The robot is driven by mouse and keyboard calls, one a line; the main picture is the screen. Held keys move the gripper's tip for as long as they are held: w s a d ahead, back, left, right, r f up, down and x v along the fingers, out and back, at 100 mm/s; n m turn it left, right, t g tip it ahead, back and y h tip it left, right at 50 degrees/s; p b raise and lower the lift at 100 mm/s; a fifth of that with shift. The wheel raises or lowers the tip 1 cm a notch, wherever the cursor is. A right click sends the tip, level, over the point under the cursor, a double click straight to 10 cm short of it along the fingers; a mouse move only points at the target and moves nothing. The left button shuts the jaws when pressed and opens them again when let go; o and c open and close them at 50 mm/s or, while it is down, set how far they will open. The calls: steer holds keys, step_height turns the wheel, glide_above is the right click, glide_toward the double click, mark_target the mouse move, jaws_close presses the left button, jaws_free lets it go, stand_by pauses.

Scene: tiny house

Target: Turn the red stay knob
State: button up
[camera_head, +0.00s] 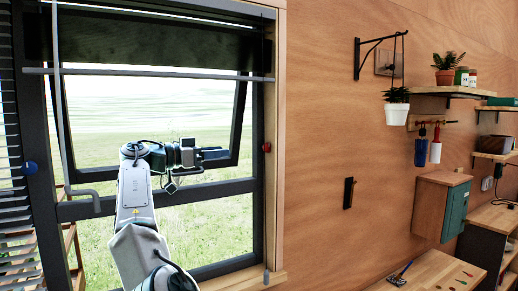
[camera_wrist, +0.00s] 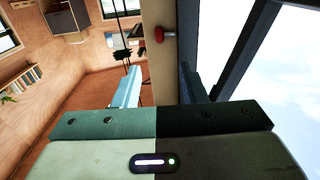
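The red stay knob (camera_head: 267,147) is a small round knob on the right side of the window frame in the head view. In the wrist view the red knob (camera_wrist: 160,34) sits near the top centre, on a pale wooden post with a small metal piece beside it. My gripper (camera_head: 227,154) is in front of the window, pointing right, a short way left of the knob and apart from it. In the wrist view my gripper (camera_wrist: 158,84) has its two fingers spread with nothing between them. The knob is beyond the fingertips.
The tilted window sash (camera_head: 240,100) and its dark frame are behind my arm. A blue knob (camera_head: 30,168) is on the left frame. A hanging white plant pot (camera_head: 396,113), shelves and a green box (camera_head: 455,212) are on the right wall. The wall beside the window is mostly bare.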

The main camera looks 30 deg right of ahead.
mark_target(263, 148)
steer(key=d+p, duration=0.2)
steer(key=d, duration=1.1)
steer(key=shift+d, duration=0.4)
steer(key=shift+c, duration=0.4)
jaws_close()
